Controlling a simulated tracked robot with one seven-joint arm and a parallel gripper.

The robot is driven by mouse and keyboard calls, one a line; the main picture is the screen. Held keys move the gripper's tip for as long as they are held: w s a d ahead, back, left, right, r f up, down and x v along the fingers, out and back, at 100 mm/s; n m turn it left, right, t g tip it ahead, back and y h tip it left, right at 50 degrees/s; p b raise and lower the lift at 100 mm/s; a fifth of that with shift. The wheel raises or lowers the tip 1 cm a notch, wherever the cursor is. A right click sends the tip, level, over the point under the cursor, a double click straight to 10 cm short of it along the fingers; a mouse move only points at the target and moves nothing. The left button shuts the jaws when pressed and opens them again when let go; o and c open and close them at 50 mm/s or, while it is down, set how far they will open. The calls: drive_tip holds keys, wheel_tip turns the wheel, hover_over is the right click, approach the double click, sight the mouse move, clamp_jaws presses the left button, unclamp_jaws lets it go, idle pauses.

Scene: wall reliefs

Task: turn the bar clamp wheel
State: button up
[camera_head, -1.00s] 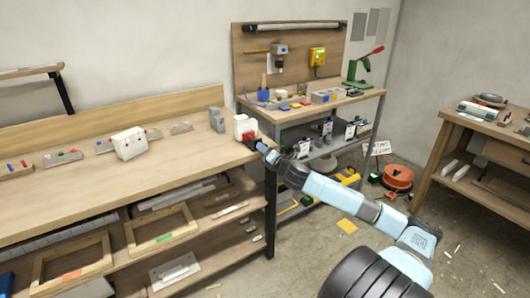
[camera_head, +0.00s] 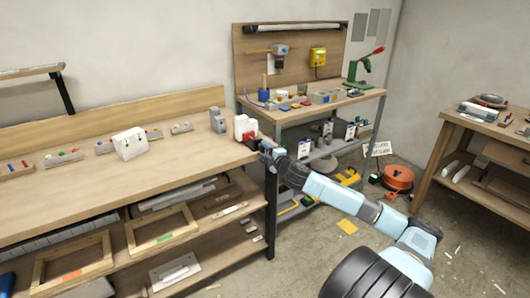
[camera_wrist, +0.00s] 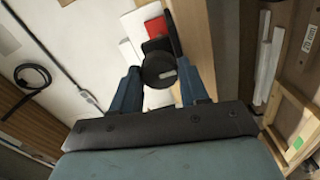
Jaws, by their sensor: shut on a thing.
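The bar clamp wheel is a dark round knob (camera_wrist: 158,72) between my two fingers in the wrist view. My gripper (camera_wrist: 160,84) is shut on it, one blue finger on each side. A red part (camera_wrist: 156,27) of the clamp shows just beyond the wheel. In the head view my gripper (camera_head: 260,146) is at the right end of the long workbench, beside the red part (camera_head: 250,135) and a white block (camera_head: 241,122). The wheel is too small and too covered to make out there.
The long wooden workbench (camera_head: 70,180) carries a white box (camera_head: 130,143) and small blocks. A metal shelf table (camera_head: 300,114) with tools stands behind my arm. An orange cable reel (camera_head: 398,178) lies on the floor. Open floor is to the right.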

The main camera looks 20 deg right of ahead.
drive_tip(key=shift+w+d+f+m, duration=0.1)
drive_tip(key=shift+d+m, duration=0.1)
drive_tip(key=shift+m, duration=0.7)
drive_tip(key=o, duration=0.8)
drive_tip(key=shift+f, duration=0.1)
drive_tip(key=shift+c, duration=0.2)
drive_tip(key=o, duration=0.3)
drive_tip(key=shift+a, duration=0.1)
drive_tip(key=v, duration=1.3)
drive_tip(key=shift+s, duration=0.35)
